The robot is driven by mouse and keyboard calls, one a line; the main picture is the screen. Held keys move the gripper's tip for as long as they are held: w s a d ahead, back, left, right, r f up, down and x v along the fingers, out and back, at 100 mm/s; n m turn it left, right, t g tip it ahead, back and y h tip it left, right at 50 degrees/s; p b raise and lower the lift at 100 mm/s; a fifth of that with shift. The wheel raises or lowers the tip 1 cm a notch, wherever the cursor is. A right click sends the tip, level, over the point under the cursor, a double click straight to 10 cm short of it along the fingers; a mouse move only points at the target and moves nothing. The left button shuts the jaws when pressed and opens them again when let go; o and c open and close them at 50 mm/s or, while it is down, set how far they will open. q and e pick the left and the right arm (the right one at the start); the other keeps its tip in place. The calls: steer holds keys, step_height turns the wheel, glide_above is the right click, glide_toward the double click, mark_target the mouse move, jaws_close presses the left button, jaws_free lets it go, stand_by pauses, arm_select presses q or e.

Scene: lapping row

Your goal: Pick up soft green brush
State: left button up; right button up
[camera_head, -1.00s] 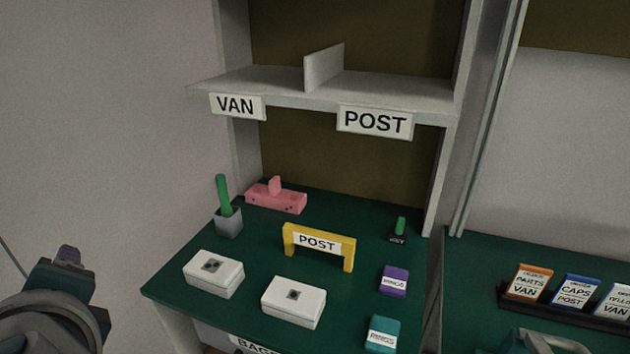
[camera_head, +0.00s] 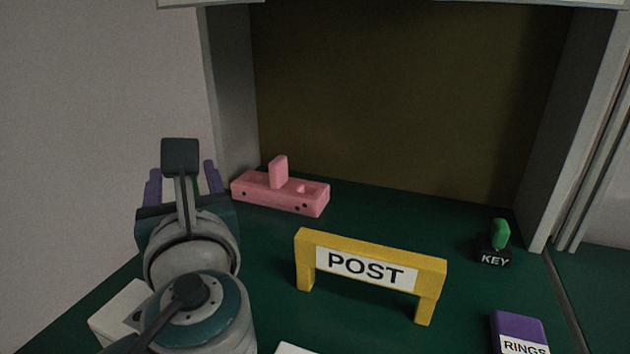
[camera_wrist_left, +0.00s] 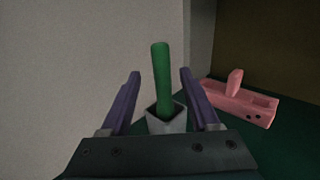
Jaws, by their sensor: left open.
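The green brush (camera_wrist_left: 162,80) stands upright in a small grey square pot (camera_wrist_left: 166,122) in the left wrist view. My left gripper (camera_wrist_left: 160,80) is open, its two purple fingers on either side of the brush in that view; I cannot tell how far the brush is in depth. In the head view my left gripper (camera_head: 182,185) and wrist hide the brush and its pot. My right gripper is not in view.
A pink block (camera_head: 280,192) with an upright tab stands to the right at the back. A yellow POST arch (camera_head: 370,272), a black KEY stand (camera_head: 494,253) and a purple RINGS box (camera_head: 518,335) are further right. A white box (camera_head: 118,318) is partly behind my arm.

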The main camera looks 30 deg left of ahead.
arm_select(q)
steer(key=x, duration=0.5)
steer(key=shift+w+a+r, duration=0.1)
steer(key=shift+w, duration=0.1)
steer(key=shift+c, duration=0.3)
jaws_close()
